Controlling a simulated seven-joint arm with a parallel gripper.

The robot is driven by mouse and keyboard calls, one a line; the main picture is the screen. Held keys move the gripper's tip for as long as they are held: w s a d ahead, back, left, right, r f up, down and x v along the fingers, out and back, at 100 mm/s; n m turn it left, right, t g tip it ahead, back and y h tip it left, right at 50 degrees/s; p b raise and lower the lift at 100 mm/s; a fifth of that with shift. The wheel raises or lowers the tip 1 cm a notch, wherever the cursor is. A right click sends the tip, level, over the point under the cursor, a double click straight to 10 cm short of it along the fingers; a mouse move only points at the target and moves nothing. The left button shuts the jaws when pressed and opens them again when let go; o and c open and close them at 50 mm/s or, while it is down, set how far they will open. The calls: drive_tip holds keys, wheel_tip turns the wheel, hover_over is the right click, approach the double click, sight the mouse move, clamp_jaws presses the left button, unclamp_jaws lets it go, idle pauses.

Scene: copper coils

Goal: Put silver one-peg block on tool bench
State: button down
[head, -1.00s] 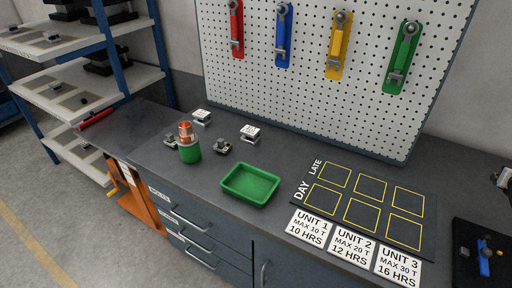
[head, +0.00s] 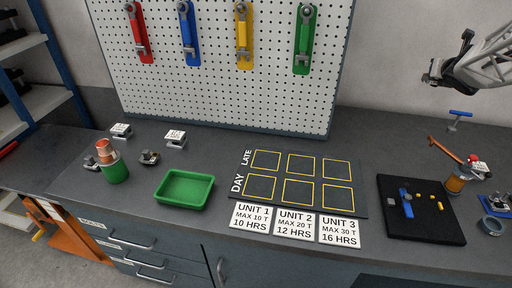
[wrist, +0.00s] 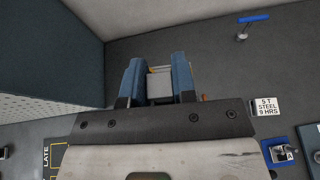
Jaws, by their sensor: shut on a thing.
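My gripper (head: 432,80) is in the air at the upper right of the head view, above the dark grey bench (head: 385,158). In the wrist view its two blue fingers (wrist: 160,82) are shut on a pale grey block (wrist: 160,86). Most of the block is hidden by the fingers and the gripper body, so its pegs cannot be counted. On the bench's left, small silver pieces stand by a green-based copper coil (head: 106,150): one (head: 90,162) to its left and one (head: 150,157) to its right.
A green tray (head: 185,204) and a yellow-lined grid board (head: 225,195) lie mid-bench. A pegboard (head: 215,95) with wrenches stands behind.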

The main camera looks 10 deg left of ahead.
drive_tip(key=shift+r, duration=1.8)
drive_tip(key=shift+a+r, duration=0.15)
drive_tip(key=shift+r, duration=0.1)
drive_tip(key=shift+w+a+y, duration=0.15)
drive_tip(key=shift+a+y, duration=0.15)
drive_tip(key=shift+a, duration=0.55)
drive_tip(key=s+a+n+g+y, duration=0.1)
drive_tip(key=s+a+n+y, duration=0.15)
drive_tip(key=a, duration=1.25)
drive_tip(key=s+a+n+g+y, duration=0.15)
drive_tip(key=a+n+y, duration=0.25)
drive_tip(key=a, duration=1.1)
drive_tip(key=s+a+n+g+y, duration=0.1)
drive_tip(key=s+a+n+y, duration=0.15)
drive_tip(key=a, duration=1.25)
drive_tip(key=s+a+n+g+y, duration=0.5)
drive_tip(key=s+a+n+g, duration=0.5)
drive_tip(key=s+a, duration=2.2)
drive_tip(key=f, duration=2)
drive_tip(key=a+f, duration=0.1)
drive_tip(key=f, duration=1)
drive_tip(key=shift+w+a, duration=0.1)
drive_tip(key=shift+w, duration=0.2)
drive_tip(key=shift+w+a, duration=0.1)
drive_tip(key=shift+a, duration=0.05)
